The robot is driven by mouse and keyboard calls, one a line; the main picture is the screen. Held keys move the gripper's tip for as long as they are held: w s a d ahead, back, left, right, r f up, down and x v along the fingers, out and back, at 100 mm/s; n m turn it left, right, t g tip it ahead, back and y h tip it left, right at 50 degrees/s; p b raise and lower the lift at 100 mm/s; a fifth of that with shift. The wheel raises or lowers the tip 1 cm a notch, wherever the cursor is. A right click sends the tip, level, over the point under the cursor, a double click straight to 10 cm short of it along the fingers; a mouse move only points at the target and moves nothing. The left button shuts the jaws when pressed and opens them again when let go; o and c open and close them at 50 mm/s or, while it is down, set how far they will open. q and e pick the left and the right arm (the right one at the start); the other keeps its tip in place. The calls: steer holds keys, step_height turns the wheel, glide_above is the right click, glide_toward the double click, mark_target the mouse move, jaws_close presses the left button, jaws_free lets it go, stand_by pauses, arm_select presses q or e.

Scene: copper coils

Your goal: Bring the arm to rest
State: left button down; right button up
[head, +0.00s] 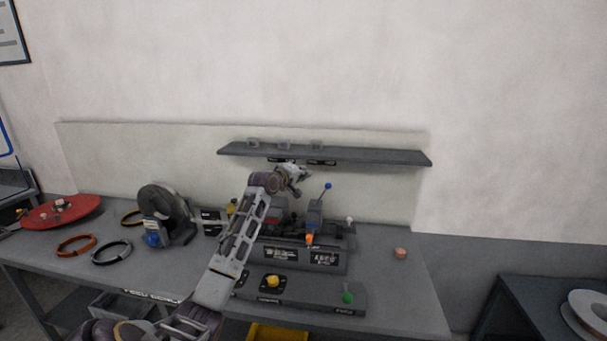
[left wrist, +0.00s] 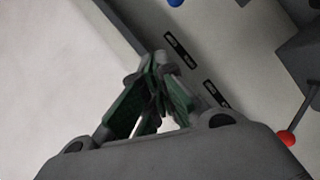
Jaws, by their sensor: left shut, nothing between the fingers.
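My left arm reaches in from the bottom left of the head view, stretched up over the bench. My left gripper (head: 298,175) is high above the dark machine (head: 300,257), just below the wall shelf (head: 350,154). In the left wrist view the gripper (left wrist: 155,62) has its green-lined fingers brought together at the tips. It is empty. My right gripper is in neither view.
The bench (head: 398,300) carries a red disc (head: 75,213), an orange ring (head: 75,245), a black ring (head: 112,252) and a grey reel device (head: 165,213). A blue-knobbed lever (head: 327,186) rises beside the gripper. A small copper coil (head: 400,253) lies at right.

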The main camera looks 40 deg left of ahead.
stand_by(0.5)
arm_select(q)
steer(key=s+d+f+m+g+h, duration=0.1)
steer(key=s+d+f+m+g, duration=0.35)
steer(key=d+f, duration=0.8)
steer(key=s+d+f+m+g+h, duration=0.15)
steer(key=s+d+f+m, duration=0.35)
steer(key=s+d+f, duration=0.55)
steer(key=s+d+f+m+g, duration=0.25)
steer(key=s+d+f, duration=0.2)
steer(key=s, duration=0.35)
steer(key=s+d+f+m+g, duration=0.2)
steer(key=s+d+f+m, duration=0.1)
steer(key=s+d, duration=0.4)
steer(key=s+d+f+m+g, duration=0.2)
steer(key=s+d+f, duration=0.15)
steer(key=s, duration=0.55)
steer(key=s+f+g, duration=0.1)
steer(key=s+f, duration=0.2)
steer(key=f, duration=3)
steer(key=s+a+f, duration=0.2)
steer(key=s+f, duration=0.7)
steer(key=s, duration=0.2)
steer(key=s+a+f+g, duration=0.1)
steer(key=s+f, duration=0.9)
steer(key=s, duration=0.1)
steer(key=shift+s+a+f, duration=0.15)
steer(key=shift+a+f, duration=0.05)
steer(key=shift+a, duration=0.15)
